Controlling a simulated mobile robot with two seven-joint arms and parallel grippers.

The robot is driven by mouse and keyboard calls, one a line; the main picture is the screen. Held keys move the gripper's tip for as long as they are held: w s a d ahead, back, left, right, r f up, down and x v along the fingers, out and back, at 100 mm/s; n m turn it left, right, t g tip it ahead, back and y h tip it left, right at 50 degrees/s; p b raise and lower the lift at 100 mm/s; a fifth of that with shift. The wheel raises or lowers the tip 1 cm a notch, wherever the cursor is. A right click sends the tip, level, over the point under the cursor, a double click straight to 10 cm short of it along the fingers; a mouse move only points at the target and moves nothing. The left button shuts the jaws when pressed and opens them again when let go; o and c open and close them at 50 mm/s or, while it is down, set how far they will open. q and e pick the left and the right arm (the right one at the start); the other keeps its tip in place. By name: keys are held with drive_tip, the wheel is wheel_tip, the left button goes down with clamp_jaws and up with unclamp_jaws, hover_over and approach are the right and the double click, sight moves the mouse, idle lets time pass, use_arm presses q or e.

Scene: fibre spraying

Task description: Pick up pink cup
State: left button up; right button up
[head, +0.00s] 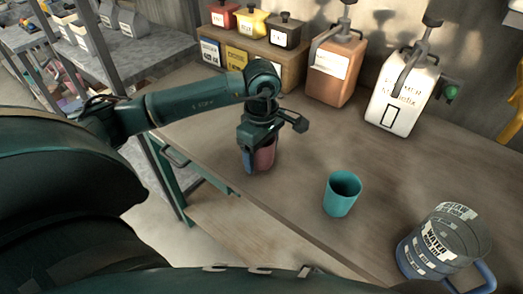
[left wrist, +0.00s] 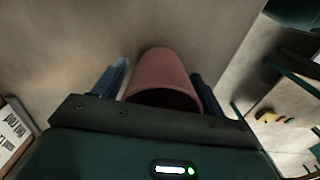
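The pink cup (head: 265,155) stands on the table near its left edge in the head view. My left gripper (head: 256,158) points down over it and hides its upper part. In the left wrist view the pink cup (left wrist: 163,78) is between the two blue fingers of my left gripper (left wrist: 160,85). A narrow gap shows between the left finger and the cup. The right finger is very close to the cup; I cannot tell if it touches. The gripper looks open around the cup. My right gripper is not in view.
A teal cup (head: 341,195) stands to the right on the table (head: 300,150). A clear water jug (head: 440,245) is at the front right. An orange-brown dispenser (head: 335,70) and a white dispenser (head: 402,90) stand at the back, beside a wooden rack (head: 292,62).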

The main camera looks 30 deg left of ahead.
use_arm(q)
drive_tip(key=c, duration=0.8)
drive_tip(key=shift+o, duration=0.2)
drive_tip(key=shift+r, duration=0.1)
